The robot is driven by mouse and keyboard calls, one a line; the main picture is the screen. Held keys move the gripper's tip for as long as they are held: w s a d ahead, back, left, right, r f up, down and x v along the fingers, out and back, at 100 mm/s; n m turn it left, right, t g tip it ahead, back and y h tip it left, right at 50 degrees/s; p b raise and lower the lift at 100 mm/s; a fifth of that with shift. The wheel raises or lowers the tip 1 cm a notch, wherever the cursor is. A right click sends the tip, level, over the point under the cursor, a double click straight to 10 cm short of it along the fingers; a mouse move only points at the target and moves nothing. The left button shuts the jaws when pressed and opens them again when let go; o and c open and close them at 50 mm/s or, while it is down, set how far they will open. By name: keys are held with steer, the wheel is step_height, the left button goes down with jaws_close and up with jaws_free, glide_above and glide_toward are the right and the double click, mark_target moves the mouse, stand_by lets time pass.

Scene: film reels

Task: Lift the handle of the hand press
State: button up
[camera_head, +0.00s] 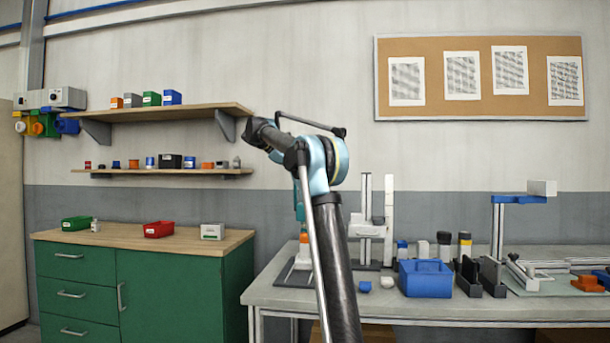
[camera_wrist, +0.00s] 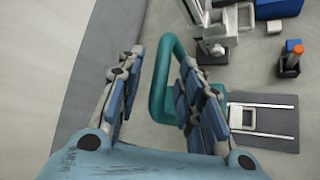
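In the wrist view, my gripper (camera_wrist: 162,58) is open, its two blue-padded fingers spread apart. A teal bent bar (camera_wrist: 158,90) shows between the fingers, and appears to be the handle of the hand press. Its left limb stands clear of the left finger. Its right side passes close to the right finger and is partly hidden by it; I cannot tell whether they touch. In the head view, a teal piece (camera_head: 299,203) shows just left of my arm, above the bench. My arm hides most of that area, including the fingers and much of the press.
The grey workbench (camera_head: 440,308) holds a white column stand (camera_head: 365,220), a blue bin (camera_head: 425,279) and dark holders. A light frame (camera_wrist: 262,118) and an orange-topped item (camera_wrist: 292,60) lie right of the fingers. A green cabinet (camera_head: 170,293) and shelves stand left.

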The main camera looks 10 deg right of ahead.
steer(key=v, duration=1)
steer(key=shift+s, duration=0.1)
steer(key=s+d+f+m+g+y, duration=0.1)
steer(key=s+d+f+m+y, duration=0.35)
steer(key=s+f, duration=0.75)
steer(key=s+d+f+m+y, duration=0.1)
steer(key=s+d+f+y, duration=0.1)
steer(key=s+d+f, duration=0.8)
steer(key=s+a+f+m+y, duration=0.2)
steer(key=s+a+f, duration=0.1)
steer(key=s+f, duration=1.1)
steer(key=s+a+f+m+y, duration=0.2)
steer(key=s+a+f+m, duration=0.1)
steer(key=s+f, duration=1.1)
step_height(320, 180, down, 7)
steer(key=shift+s+r+y, duration=0.1)
steer(key=shift+s+y, duration=0.25)
steer(key=shift+a, duration=0.15)
